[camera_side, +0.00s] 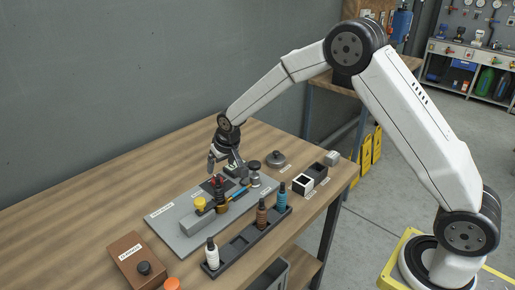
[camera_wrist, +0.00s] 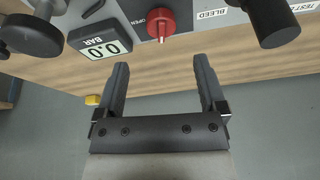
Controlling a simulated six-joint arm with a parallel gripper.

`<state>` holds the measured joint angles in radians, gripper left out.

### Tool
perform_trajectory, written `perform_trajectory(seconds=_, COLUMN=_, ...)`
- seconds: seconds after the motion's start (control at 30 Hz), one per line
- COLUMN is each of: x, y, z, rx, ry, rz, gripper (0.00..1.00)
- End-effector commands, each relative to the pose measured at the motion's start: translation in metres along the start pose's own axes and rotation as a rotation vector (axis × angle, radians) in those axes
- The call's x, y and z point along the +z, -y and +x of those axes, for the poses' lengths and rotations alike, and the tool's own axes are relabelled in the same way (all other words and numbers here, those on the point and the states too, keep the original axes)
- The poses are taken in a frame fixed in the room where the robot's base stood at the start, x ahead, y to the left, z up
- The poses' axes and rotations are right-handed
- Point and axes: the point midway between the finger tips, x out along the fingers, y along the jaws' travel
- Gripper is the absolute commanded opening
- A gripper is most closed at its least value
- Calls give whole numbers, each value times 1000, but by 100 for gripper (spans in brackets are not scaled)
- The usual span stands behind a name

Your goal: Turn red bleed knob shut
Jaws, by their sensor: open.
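The red bleed knob (camera_wrist: 160,20) shows at the top middle of the wrist view on a grey panel, between the labels "OPEN" and "BLEED". A pale mark on it points toward the bottom of that view. My gripper (camera_wrist: 160,66) is open and empty, its two fingers apart and below the knob in the picture, not touching it. In the side view my gripper (camera_side: 222,164) hangs over the grey panel, close above a small red part (camera_side: 219,181) that I cannot surely tell is the knob.
A "0.0 BAR" display (camera_wrist: 100,39) sits left of the knob, with a dark round knob (camera_wrist: 33,35) beyond it. A dark cylinder (camera_wrist: 271,20) stands to the right. A black rack (camera_side: 240,244) holds several bottle-like parts. The wooden table (camera_side: 90,215) is clear at left.

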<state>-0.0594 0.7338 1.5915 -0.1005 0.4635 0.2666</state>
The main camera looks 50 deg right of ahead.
Motion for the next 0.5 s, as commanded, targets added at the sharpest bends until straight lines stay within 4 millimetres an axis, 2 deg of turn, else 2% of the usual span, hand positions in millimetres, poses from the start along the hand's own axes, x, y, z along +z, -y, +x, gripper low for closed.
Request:
perform_trajectory(seconds=0.17, x=4, y=1, z=-3, rx=-8, ry=-35, rz=-72, gripper=90)
perform_trajectory(seconds=0.5, x=5, y=1, z=2, rx=-8, ry=-35, rz=-75, gripper=90)
